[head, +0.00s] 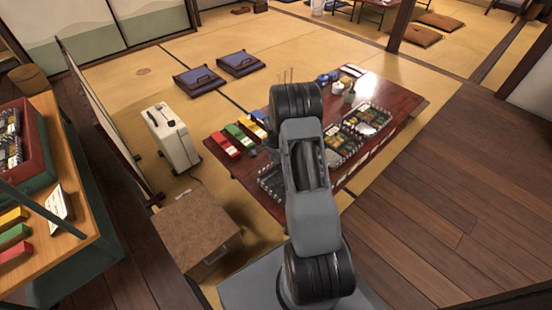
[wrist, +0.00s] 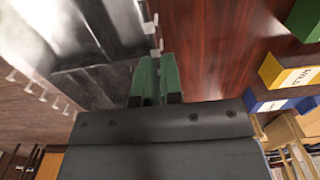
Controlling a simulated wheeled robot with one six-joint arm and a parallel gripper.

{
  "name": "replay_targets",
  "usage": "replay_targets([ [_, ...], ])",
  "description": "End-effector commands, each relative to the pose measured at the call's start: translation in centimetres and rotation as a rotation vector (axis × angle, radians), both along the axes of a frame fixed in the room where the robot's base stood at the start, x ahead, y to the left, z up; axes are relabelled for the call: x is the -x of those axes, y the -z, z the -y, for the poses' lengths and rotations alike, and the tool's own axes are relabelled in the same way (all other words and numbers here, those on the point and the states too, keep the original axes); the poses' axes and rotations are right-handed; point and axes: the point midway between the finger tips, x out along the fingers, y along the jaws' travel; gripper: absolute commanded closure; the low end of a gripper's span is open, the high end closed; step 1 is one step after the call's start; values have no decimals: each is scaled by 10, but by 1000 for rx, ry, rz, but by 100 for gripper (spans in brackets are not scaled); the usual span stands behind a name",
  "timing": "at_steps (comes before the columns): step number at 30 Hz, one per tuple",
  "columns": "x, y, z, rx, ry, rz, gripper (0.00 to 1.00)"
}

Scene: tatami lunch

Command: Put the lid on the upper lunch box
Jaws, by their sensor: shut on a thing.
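In the wrist view, the green fingertips of my gripper (wrist: 158,66) are shut at the edge of a clear, shiny lid (wrist: 95,40). Pale tabs run along the lid's edge. The lid fills the upper left of that view. In the head view, open lunch boxes (head: 347,138) with dark and clear sides and food inside stand in a row on the low table. Part of another clear-sided box or lid (head: 271,184) shows left of my arm. My arm hides my gripper and the middle of the row. I cannot tell which box is the upper one.
The red lacquered table (head: 398,98) also carries a red box (head: 223,147), a green box (head: 239,136) and a yellow box (head: 252,128). Blue cups (head: 327,77) stand at its back. A brown box (head: 195,232) and a white case (head: 171,138) stand left.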

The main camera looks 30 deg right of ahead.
Motion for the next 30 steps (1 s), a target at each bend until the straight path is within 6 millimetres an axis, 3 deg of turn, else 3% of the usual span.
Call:
replay_targets([
  [30, 0, 6, 0, 0, 0, 0, 100],
])
